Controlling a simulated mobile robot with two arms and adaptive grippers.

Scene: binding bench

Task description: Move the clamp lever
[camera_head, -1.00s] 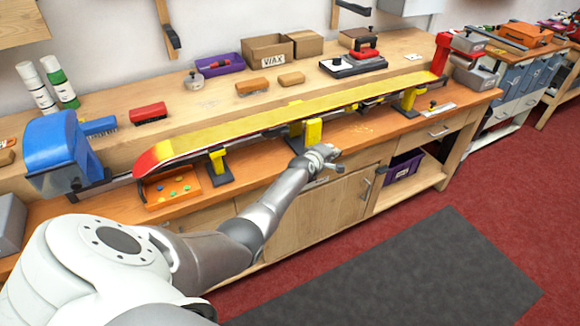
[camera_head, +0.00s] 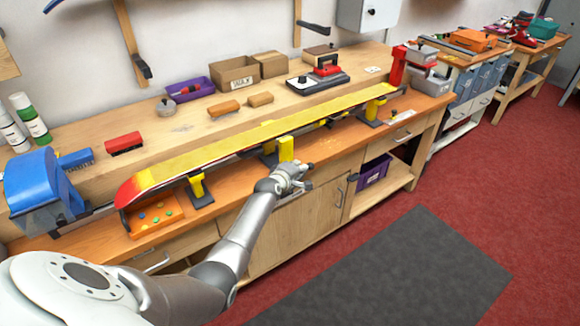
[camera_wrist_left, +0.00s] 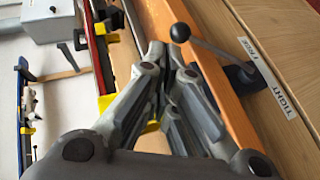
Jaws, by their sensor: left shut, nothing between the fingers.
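In the head view my left gripper (camera_head: 290,178) is at the bench's front edge, below a yellow clamp block (camera_head: 287,148), and the lever is hard to make out there. My right gripper is not in view.
A yellow and red ski (camera_head: 235,143) lies along the bench on yellow supports. A blue machine (camera_head: 42,185) stands at the left, and a red vise (camera_head: 398,66) at the far right end. Open floor with a grey mat (camera_head: 400,270) lies in front.

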